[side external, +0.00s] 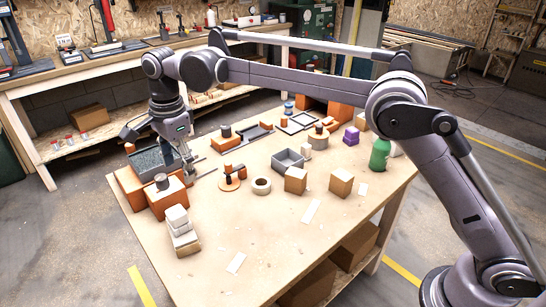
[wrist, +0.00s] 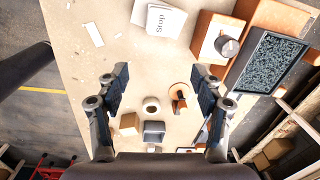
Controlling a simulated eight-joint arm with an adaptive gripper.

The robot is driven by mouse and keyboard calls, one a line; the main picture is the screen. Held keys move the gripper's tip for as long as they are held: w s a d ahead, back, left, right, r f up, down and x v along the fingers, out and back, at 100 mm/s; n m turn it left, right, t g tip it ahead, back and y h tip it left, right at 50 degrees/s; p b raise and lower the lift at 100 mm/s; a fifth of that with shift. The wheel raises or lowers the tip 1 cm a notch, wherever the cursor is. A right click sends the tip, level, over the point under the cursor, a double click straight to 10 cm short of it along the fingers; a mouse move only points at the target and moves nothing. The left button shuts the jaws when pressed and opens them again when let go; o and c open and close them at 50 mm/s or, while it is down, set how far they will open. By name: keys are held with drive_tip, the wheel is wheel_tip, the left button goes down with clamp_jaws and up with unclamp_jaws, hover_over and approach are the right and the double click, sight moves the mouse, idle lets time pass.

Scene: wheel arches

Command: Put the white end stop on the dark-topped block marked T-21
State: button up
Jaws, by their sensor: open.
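The white end stop (wrist: 163,21), with "Stop" printed on it, is at the top of the wrist view. In the side view, a white stack (side external: 178,222) stands at the front left of the table; which part is the end stop is unclear. An orange block with a dark, speckled top (wrist: 268,62) is at the right of the wrist view, and its top (side external: 150,158) shows at the table's left in the side view. I cannot read T-21 on it. My gripper (wrist: 162,80) is open and empty, its fingers apart from both; it also shows beside the orange blocks (side external: 188,170).
A grey cylinder (side external: 162,181) stands on an orange block before the dark top. An orange disc with pegs (side external: 230,184), a white ring (side external: 261,187), a grey open box (side external: 287,161) and cardboard cubes (side external: 295,181) lie to the right. The front table area is mostly clear.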

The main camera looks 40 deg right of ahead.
drive_tip(key=s+d+r+n+t, duration=0.2)
drive_tip(key=s+d+r+n, duration=0.15)
drive_tip(key=s+d, duration=0.4)
drive_tip(key=s+d+r+n+t, duration=0.1)
drive_tip(key=s+d+r+n, duration=0.3)
drive_tip(key=d, duration=0.6)
drive_tip(key=s+d+f+n+t, duration=0.1)
drive_tip(key=s+d+f+n, duration=0.3)
drive_tip(key=s, duration=0.3)
drive_tip(key=s+d+f+n+t, duration=0.2)
drive_tip(key=s+d+f+n, duration=0.3)
drive_tip(key=s, duration=0.3)
drive_tip(key=shift+f+t, duration=0.3)
drive_tip(key=shift+f, duration=0.2)
